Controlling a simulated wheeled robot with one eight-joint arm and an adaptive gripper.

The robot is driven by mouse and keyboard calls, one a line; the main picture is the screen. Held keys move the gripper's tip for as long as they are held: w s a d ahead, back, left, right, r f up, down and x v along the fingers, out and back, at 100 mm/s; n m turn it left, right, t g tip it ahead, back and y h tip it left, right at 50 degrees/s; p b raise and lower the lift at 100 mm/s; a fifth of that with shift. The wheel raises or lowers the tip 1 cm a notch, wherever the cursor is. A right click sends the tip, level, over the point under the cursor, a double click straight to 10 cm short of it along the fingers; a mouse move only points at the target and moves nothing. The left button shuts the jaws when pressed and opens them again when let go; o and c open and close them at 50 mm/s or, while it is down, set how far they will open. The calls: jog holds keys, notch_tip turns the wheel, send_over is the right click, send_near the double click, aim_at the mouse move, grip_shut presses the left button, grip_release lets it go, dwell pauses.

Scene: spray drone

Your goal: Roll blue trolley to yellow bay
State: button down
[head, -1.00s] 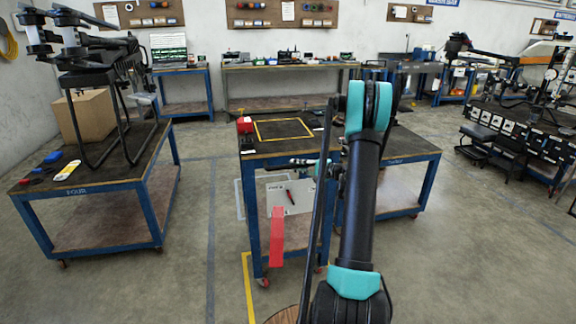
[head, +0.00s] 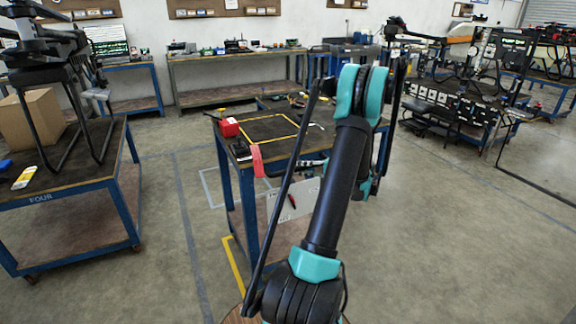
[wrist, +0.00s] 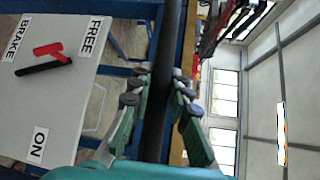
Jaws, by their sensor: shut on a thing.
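The blue trolley (head: 249,215) stands ahead, with a blue frame and a dark top bearing a yellow square outline. In the wrist view my gripper (wrist: 162,85) is shut on a black bar (wrist: 167,45), seemingly the trolley's handle; my arm hides most of it in the head view. Beside it is a pale brake plate (wrist: 65,105) marked BRAKE, FREE and ON. Its red lever (wrist: 48,49) lies nearer FREE than ON. A yellow floor line (head: 233,265) shows left of the trolley's legs; whether it bounds the yellow bay I cannot tell.
A blue-framed table marked FOUR (head: 75,202) stands at left, holding a drone and cardboard box (head: 32,120). A workbench (head: 235,57) lines the back wall. Racks with equipment (head: 463,115) stand at right. Floor is open between table FOUR and the trolley, and at front right.

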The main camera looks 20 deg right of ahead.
jog(key=shift+s, duration=1.15)
jog(key=c, duration=1.4)
grip_release()
jog(key=shift+d, duration=0.1)
jog(key=v, duration=1.2)
jog(key=shift+f, duration=0.1)
